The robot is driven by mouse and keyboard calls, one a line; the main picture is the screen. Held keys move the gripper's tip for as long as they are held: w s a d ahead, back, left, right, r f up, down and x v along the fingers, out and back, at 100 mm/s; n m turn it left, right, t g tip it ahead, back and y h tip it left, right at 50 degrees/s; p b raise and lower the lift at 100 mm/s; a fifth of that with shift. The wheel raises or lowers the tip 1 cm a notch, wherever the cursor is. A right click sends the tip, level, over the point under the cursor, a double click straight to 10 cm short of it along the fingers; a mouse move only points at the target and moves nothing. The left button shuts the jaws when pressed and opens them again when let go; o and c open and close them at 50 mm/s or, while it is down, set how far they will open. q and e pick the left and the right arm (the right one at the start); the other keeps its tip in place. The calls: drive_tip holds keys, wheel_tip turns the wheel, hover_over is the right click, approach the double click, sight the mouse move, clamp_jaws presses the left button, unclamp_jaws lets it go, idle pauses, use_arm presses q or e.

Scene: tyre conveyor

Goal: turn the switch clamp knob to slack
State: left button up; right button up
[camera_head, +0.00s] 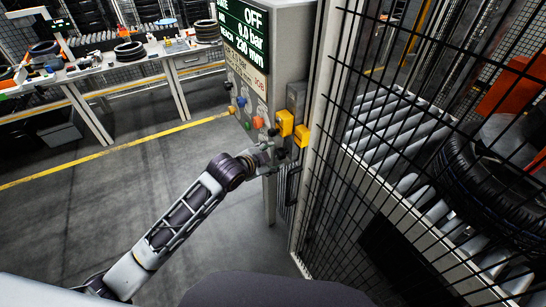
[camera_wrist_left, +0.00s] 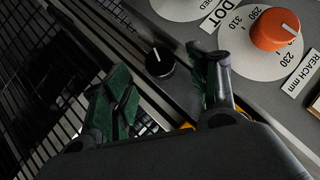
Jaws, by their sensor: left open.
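A small black knob (camera_wrist_left: 160,61) with a white pointer mark sits on the grey panel in the left wrist view. Its label cannot be read, so I cannot confirm that it is the clamp knob. My left gripper (camera_wrist_left: 167,82) is open, with its green-padded fingers on either side of the black knob in the picture; contact cannot be told. In the head view my left gripper (camera_head: 266,157) is at the lower part of the control panel (camera_head: 290,45). A larger orange knob (camera_wrist_left: 277,30) on a round dial marked reach mm is to the right. My right gripper does not show.
The panel display (camera_head: 246,36) reads OFF, 0.0 bar. Yellow blocks (camera_head: 285,122) sit on the panel's side near my gripper. A mesh fence (camera_head: 400,170) stands close at right, with a tyre (camera_head: 490,175) and rollers behind it. Open floor lies left.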

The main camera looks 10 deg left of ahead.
use_arm(q)
drive_tip(key=shift+v, duration=2.15)
drive_tip(key=shift+f, duration=0.15)
